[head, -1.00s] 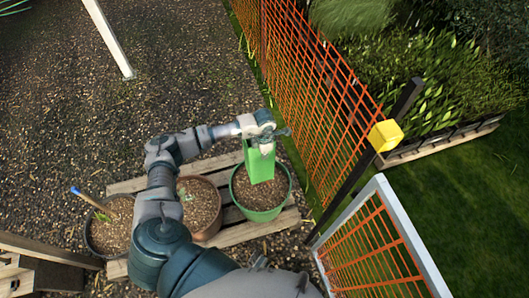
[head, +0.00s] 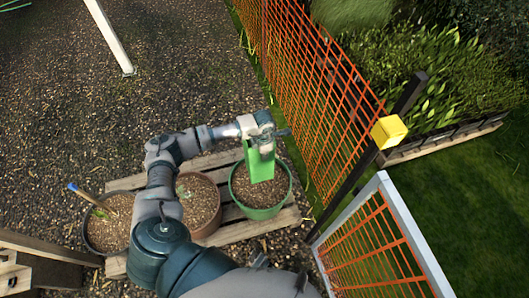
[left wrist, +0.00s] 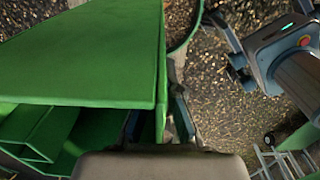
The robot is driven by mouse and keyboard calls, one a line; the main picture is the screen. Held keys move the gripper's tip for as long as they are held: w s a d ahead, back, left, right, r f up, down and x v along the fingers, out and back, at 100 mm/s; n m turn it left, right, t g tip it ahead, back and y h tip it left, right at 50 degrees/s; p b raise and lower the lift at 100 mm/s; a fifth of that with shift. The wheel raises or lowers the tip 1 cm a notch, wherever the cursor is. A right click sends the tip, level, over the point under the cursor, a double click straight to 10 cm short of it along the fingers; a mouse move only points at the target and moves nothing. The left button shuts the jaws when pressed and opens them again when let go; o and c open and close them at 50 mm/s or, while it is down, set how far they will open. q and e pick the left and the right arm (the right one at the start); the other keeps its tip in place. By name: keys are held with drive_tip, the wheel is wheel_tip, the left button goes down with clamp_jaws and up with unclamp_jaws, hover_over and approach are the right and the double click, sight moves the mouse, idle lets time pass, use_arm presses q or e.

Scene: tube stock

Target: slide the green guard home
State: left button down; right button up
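The green guard (head: 261,166) is a tall, square-sided piece at the green pot (head: 262,213). It stands nearly upright over the soil, inside the pot's rim. I cannot tell whether its lower end touches the soil. My left gripper (head: 264,139) is at the guard's top end. In the left wrist view the guard (left wrist: 85,55) fills the upper left as a broad green panel. There the left gripper's fingers (left wrist: 157,118) stand on both sides of a green wall, closed on it. Whatever is inside the guard is hidden. My right gripper is not in view.
A brown pot (head: 198,208) with a seedling and a dark pot (head: 106,228) with a blue-tipped stick (head: 87,197) share the wooden pallet (head: 240,232). Orange mesh fencing (head: 310,85) and a post with a yellow box (head: 389,131) stand right.

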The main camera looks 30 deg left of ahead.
use_arm(q)
drive_tip(key=shift+f+b, duration=1.35)
drive_tip(key=shift+f, duration=1.05)
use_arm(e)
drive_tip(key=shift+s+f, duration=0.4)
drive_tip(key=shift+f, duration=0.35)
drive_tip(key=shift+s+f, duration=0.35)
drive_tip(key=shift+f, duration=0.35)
use_arm(q)
drive_tip(key=shift+f, duration=0.1)
